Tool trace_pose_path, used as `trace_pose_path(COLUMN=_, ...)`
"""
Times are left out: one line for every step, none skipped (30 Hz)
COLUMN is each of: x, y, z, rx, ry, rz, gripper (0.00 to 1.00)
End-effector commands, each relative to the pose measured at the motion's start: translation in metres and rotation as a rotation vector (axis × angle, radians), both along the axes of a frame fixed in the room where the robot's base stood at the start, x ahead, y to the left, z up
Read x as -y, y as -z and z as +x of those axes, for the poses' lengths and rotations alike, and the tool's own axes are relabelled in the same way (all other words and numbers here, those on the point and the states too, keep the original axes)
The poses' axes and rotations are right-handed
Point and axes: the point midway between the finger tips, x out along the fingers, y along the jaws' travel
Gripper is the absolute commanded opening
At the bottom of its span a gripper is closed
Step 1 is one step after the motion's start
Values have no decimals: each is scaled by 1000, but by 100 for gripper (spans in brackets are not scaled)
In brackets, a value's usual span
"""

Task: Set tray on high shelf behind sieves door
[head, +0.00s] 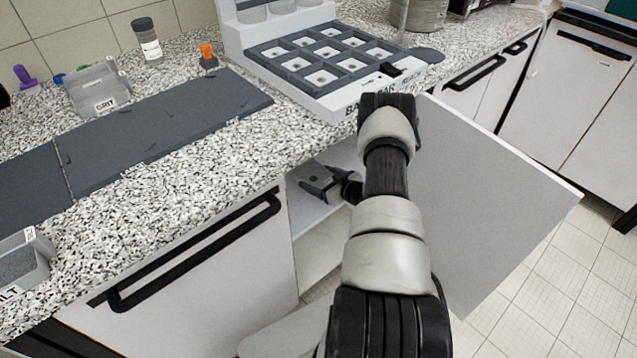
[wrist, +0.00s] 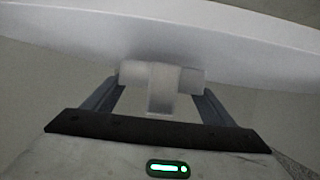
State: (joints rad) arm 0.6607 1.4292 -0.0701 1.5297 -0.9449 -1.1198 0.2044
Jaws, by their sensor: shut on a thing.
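My gripper (head: 312,182) is inside the open cupboard under the counter, reached by my arm past the door. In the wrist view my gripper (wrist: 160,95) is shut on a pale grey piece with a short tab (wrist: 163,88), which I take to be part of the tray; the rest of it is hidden. A white band (wrist: 160,28), likely a shelf edge, runs across just beyond it. I cannot tell whether the tray touches it. The white cupboard door (head: 500,190) stands wide open to the right of my arm. A white shelf surface (head: 305,215) shows below my gripper.
The speckled counter (head: 200,160) runs above the cupboard. On it are a sectioned rack (head: 320,60), a GRIT tray (head: 100,90), a jar (head: 147,42) and dark mats (head: 165,115). A closed front with a black handle (head: 195,250) is at left. Tiled floor (head: 560,290) is free at right.

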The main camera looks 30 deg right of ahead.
Motion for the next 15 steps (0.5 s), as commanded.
trace_pose_path(x=0, y=11, z=0, rx=0, ry=-1, rz=0, gripper=51)
trace_pose_path(x=0, y=13, z=0, rx=0, ry=0, rz=0, gripper=51)
trace_pose_path(x=0, y=14, z=0, rx=1, ry=0, rz=-1, gripper=51)
trace_pose_path(x=0, y=13, z=0, rx=1, ry=0, rz=-1, gripper=51)
trace_pose_path(x=0, y=13, z=0, rx=2, ry=0, rz=-1, gripper=51)
trace_pose_path(x=0, y=12, z=0, rx=2, ry=0, rz=-1, gripper=51)
trace_pose_path(x=0, y=12, z=0, rx=1, ry=0, rz=-1, gripper=51)
trace_pose_path(x=0, y=12, z=0, rx=1, ry=0, rz=-1, gripper=51)
trace_pose_path(x=0, y=12, z=0, rx=1, ry=0, rz=-1, gripper=51)
trace_pose_path(x=0, y=13, z=0, rx=1, ry=0, rz=-1, gripper=51)
trace_pose_path(x=0, y=14, z=0, rx=1, ry=0, rz=0, gripper=51)
trace_pose_path(x=0, y=16, z=0, rx=1, ry=0, rz=0, gripper=51)
trace_pose_path(x=0, y=17, z=0, rx=1, ry=0, rz=0, gripper=51)
trace_pose_path(x=0, y=18, z=0, rx=1, ry=0, rz=0, gripper=51)
trace_pose_path(x=0, y=17, z=0, rx=1, ry=0, rz=0, gripper=81)
